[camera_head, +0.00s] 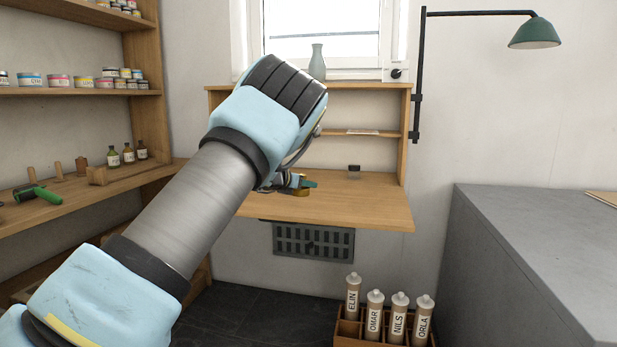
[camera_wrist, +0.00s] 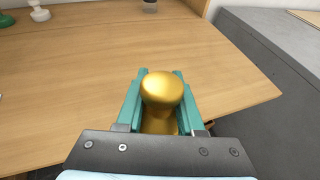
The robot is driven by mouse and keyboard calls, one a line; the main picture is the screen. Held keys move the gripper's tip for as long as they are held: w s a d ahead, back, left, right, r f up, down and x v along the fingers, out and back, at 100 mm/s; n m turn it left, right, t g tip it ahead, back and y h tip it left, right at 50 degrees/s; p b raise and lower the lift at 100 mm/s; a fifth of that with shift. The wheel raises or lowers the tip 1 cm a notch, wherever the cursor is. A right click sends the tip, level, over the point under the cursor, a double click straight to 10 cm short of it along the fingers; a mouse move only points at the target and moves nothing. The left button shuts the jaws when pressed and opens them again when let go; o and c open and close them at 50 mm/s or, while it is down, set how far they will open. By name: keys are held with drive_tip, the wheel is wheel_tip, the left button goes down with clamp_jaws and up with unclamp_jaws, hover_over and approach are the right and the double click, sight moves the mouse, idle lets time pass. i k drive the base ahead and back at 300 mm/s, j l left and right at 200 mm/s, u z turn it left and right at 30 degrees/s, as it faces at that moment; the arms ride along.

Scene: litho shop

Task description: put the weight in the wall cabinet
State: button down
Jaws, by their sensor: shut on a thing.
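The brass weight (camera_wrist: 162,92) is a rounded gold knob with a wider body below. My gripper (camera_wrist: 158,100) is shut on it, with a teal finger on each side. The wall cabinet (camera_head: 408,140) is wooden and open, under the window, with an inner shelf (camera_head: 345,133) and a lowered flap (camera_head: 350,208). The weight is over the flap; I cannot tell whether it touches. My arm hides the cabinet's left part.
A small dark-topped item (camera_head: 354,171) stands at the flap's back. A vase (camera_head: 317,63) stands on the cabinet top. A grey counter (camera_head: 520,235) is at the right, a lamp (camera_head: 535,34) above. A crate (camera_head: 347,328) of labelled bottles is on the floor. The flap's right part is clear.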

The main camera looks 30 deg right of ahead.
sight(330, 177)
drive_tip(key=i+l, duration=0.4)
drive_tip(key=l, duration=0.15)
drive_tip(key=i+l, duration=0.4)
drive_tip(key=l, duration=0.15)
drive_tip(key=i+l, duration=0.4)
drive_tip(key=l, duration=0.2)
